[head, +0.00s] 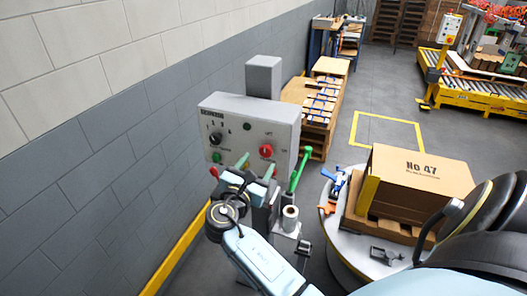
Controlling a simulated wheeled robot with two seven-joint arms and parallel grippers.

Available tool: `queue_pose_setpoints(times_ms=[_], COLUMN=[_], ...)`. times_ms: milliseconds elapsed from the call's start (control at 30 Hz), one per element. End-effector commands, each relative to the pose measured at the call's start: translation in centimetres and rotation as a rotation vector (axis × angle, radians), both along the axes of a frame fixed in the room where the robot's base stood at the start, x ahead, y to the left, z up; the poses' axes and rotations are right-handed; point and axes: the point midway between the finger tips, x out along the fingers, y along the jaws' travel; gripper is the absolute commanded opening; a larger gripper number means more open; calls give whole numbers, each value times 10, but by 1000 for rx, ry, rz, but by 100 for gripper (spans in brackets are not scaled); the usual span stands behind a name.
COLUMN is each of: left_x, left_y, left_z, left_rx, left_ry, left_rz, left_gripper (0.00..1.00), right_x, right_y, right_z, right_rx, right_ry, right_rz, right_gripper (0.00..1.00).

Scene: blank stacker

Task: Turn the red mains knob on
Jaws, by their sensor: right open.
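The red mains knob (266,151) is on the right part of the front of a light grey control box (240,120) near the wall. It shows clear of my fingers. A black knob (215,137) sits at the left of the same panel. My right gripper (256,168) is open, just below and in front of the panel. Its fingers appear a little below and left of the red knob, and no contact is visible. My arm hides part of the box's lower side and stand. My left gripper is not in view.
A green-handled lever (299,168) stands right of the panel. A white roll (290,218) is below it. The grey wall (90,160) is close on the left.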

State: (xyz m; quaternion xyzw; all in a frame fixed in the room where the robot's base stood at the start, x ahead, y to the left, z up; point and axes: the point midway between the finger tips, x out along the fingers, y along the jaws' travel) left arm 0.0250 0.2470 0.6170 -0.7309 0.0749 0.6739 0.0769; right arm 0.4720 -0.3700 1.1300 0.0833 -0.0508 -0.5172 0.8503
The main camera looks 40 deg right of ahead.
Motion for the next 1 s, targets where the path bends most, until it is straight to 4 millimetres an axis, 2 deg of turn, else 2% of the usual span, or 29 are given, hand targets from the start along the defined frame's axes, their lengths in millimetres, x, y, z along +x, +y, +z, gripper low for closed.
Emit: queue_pose_setpoints(times_ms=[100, 300, 700, 1000], left_x=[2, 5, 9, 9], left_y=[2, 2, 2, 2], left_z=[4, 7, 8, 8], left_rx=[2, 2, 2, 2], left_ry=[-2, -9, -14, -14], left_rz=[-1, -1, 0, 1], left_gripper=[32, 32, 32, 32], right_x=[11, 22, 25, 25], right_y=[-21, -43, -49, -49], right_z=[1, 0, 0, 0], right_rx=[-3, -1, 1, 1], right_ry=[1, 1, 0, 0], right_rz=[0, 1, 0, 0], right_gripper=[57, 57, 57, 18])
